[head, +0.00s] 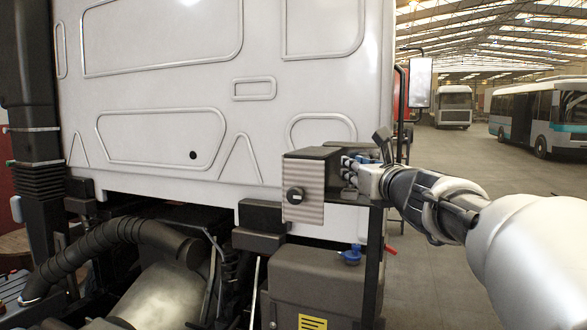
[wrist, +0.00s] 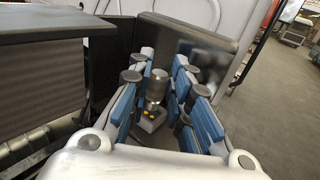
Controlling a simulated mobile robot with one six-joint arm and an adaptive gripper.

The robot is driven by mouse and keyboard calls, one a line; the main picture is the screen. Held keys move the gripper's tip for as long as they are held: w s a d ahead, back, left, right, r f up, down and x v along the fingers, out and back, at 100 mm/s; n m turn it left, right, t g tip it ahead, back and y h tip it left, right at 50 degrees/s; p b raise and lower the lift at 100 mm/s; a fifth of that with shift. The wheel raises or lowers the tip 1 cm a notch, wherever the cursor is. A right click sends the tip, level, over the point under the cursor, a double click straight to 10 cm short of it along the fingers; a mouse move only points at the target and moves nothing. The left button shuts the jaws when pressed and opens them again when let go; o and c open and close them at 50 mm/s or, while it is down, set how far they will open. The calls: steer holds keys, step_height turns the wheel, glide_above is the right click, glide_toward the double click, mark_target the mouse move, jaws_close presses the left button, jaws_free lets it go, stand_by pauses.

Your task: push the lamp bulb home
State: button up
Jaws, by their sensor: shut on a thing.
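The lamp housing (head: 303,185), a box with a ribbed front and a dark knob, sits at the right end of the cab's rear in the head view. My gripper (head: 362,168) reaches into its right side, its blue pads partly hidden. In the wrist view my gripper (wrist: 168,82) has blue-padded fingers on both sides of a dark, metallic rounded piece, which seems to be the lamp bulb (wrist: 157,88). My gripper is shut on it. A small grey block with yellow dots shows just below the bulb. The socket and any seating contact cannot be made out.
A dark panel (wrist: 200,40) stands close behind the fingers. The white cab wall (head: 160,140) rises at left, and a dark box with a blue cap (head: 350,254) sits below the housing. Open floor (head: 480,190) lies to the right, with parked vehicles far off.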

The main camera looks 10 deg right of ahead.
steer(key=shift+f+b, duration=0.75)
steer(key=shift+f, duration=0.1)
stand_by(0.5)
steer(key=o, duration=0.9)
steer(key=shift+r, duration=0.1)
